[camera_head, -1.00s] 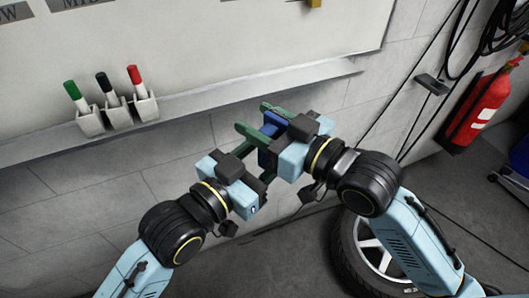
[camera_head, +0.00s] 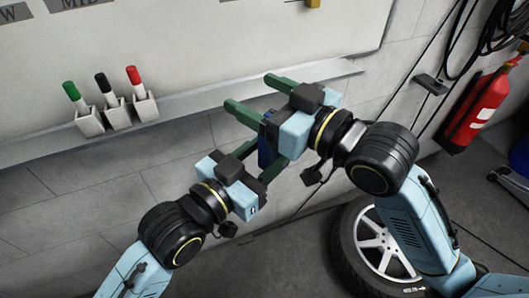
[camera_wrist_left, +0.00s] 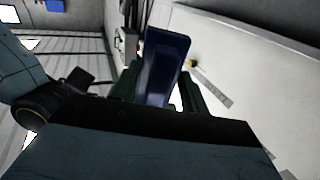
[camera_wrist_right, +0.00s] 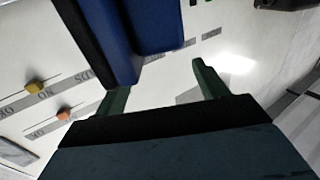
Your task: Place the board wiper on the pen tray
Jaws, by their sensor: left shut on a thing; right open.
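The blue board wiper (camera_head: 266,150) is held in my left gripper (camera_head: 258,155), below the pen tray. In the left wrist view the wiper (camera_wrist_left: 165,65) stands up between the green fingers. My right gripper (camera_head: 250,92) is open, with its fingers spread in front of the pen tray. The pen tray (camera_head: 195,105) is the grey ledge along the whiteboard's lower edge. Part of the wiper is hidden behind the grippers in the head view.
Three small holders with a green marker (camera_head: 75,94), a black marker (camera_head: 105,86) and a red marker (camera_head: 135,77) sit on the tray's left part. The tray between them and my right gripper is clear. A fire extinguisher (camera_head: 480,107) and a wheel (camera_head: 375,247) are at the right.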

